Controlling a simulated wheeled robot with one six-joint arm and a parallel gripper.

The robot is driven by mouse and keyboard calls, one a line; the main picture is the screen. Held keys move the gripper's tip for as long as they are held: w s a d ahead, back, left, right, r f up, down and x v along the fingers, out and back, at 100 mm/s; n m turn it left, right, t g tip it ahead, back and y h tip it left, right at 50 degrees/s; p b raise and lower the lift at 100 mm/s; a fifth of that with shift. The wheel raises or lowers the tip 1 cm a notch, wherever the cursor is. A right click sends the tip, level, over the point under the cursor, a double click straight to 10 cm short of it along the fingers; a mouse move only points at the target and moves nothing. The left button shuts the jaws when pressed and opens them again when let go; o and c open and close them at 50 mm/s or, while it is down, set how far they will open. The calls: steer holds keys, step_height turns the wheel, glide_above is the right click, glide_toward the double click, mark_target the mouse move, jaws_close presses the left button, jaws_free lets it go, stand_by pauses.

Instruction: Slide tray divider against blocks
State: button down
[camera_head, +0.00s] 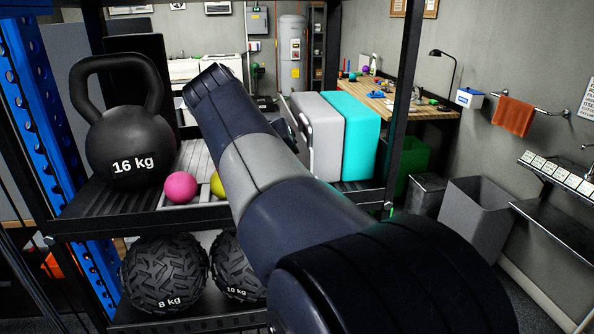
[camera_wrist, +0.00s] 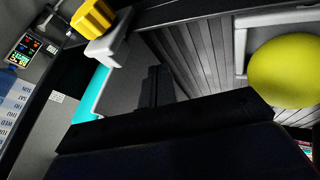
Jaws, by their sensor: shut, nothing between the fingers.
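A grey block (camera_head: 318,125) and a turquoise block (camera_head: 358,135) stand upright side by side on the shelf, right of my arm in the head view. In the wrist view the grey block (camera_wrist: 128,80) and a strip of the turquoise block (camera_wrist: 91,95) show at left. My gripper (camera_wrist: 157,84) is a dark shape at mid-frame, shut and empty, in front of the grey block; I cannot tell whether it touches. A pale rim (camera_wrist: 240,45) edges the slatted surface beside a yellow ball. I cannot clearly make out the tray divider; my arm hides much of the shelf.
A 16 kg kettlebell (camera_head: 125,130), a pink ball (camera_head: 181,187) and a yellow ball (camera_wrist: 285,70) are on the shelf. Black rack posts (camera_head: 402,100) stand close to my arm. Heavy balls (camera_head: 165,272) sit below. A yellow object (camera_wrist: 93,18) shows in the wrist view's upper left.

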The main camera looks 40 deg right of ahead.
steer(key=x, duration=0.4)
steer(key=shift+s+d+f, duration=0.1)
steer(key=shift+s+d, duration=0.25)
steer(key=shift+d, duration=0.1)
stand_by(0.4)
